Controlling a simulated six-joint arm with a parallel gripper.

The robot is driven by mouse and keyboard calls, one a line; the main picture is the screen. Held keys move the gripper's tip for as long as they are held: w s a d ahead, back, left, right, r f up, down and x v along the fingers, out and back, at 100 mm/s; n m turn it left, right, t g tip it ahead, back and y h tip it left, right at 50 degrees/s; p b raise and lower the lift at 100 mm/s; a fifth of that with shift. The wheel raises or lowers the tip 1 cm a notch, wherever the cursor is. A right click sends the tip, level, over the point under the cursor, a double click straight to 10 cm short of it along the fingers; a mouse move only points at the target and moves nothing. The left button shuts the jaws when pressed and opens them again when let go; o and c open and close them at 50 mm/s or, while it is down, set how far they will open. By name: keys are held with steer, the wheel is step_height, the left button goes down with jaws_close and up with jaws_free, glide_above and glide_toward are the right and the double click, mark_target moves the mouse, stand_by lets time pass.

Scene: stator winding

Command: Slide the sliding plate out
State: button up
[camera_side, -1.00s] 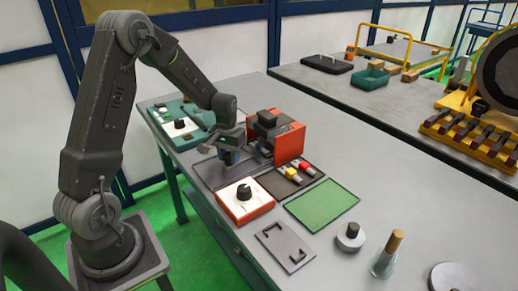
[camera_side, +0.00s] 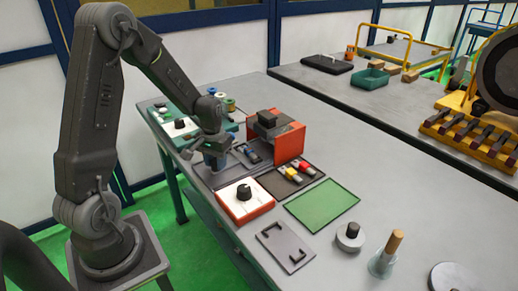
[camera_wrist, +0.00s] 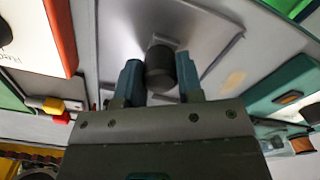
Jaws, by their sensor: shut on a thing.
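The sliding plate (camera_side: 227,167) is a flat grey tray beside the orange machine (camera_side: 290,143). In the side view it extends to the left of the machine, with small dark and blue parts visible on it. In the wrist view the plate (camera_wrist: 215,30) fills the upper middle, and a dark round knob (camera_wrist: 160,68) rises from it. My gripper (camera_wrist: 160,80) has its two blue fingers on either side of this knob, shut on it. In the side view my gripper (camera_side: 214,160) is over the plate's left part, and the arm hides the knob there.
A white and orange box with a black dial (camera_side: 244,196) stands in front of the plate. A dark tray with red and yellow buttons (camera_side: 290,180) and a green mat (camera_side: 322,204) lie to the right. A teal unit with spools (camera_side: 190,122) stands behind.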

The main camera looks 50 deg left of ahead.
steer(key=shift+s+r, duration=0.1)
steer(key=shift+s, duration=1.25)
steer(key=o, duration=0.7)
steer(key=shift+r, duration=2.95)
steer(key=s+d+r+m+t, duration=0.2)
steer(key=s+d+r, duration=0.1)
steer(key=d+r, duration=0.2)
steer(key=s+d+r+m+t, duration=0.1)
steer(key=s+d+r, duration=0.3)
steer(key=d, duration=0.4)
steer(key=s+d+r+m+t, duration=0.2)
steer(key=s+d+r+m, duration=0.1)
steer(key=d+r, duration=0.2)
steer(key=shift+s+d+r+t, duration=0.1)
steer(key=shift+d+r+t, duration=0.1)
steer(key=shift+d, duration=0.3)
steer(key=shift+s+d+r+t, duration=0.1)
steer(key=shift+d+r, duration=0.1)
steer(key=shift+d, duration=0.25)
